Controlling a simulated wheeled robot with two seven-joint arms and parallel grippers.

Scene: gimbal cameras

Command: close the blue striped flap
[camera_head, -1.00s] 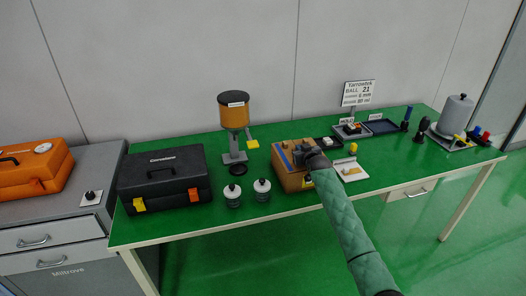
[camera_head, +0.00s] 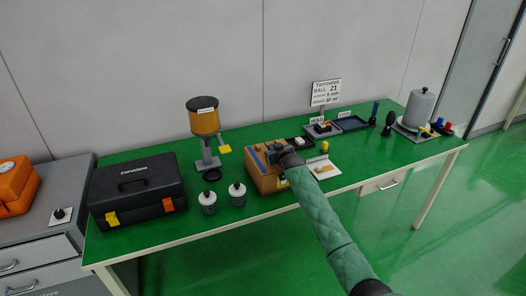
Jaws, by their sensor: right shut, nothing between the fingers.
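My right gripper (camera_head: 272,159) is at the top of the box, shut and empty, and hides part of the top. I cannot tell whether it touches the flap. My right arm comes in from the lower right in a green quilted sleeve. My left gripper is not in view.
Two small bottles (camera_head: 208,202) and a black toolbox (camera_head: 136,191) stand left of the box. A white tray (camera_head: 322,168) with a yellow item lies right of the box. Bare green table (camera_head: 255,208) shows in front.

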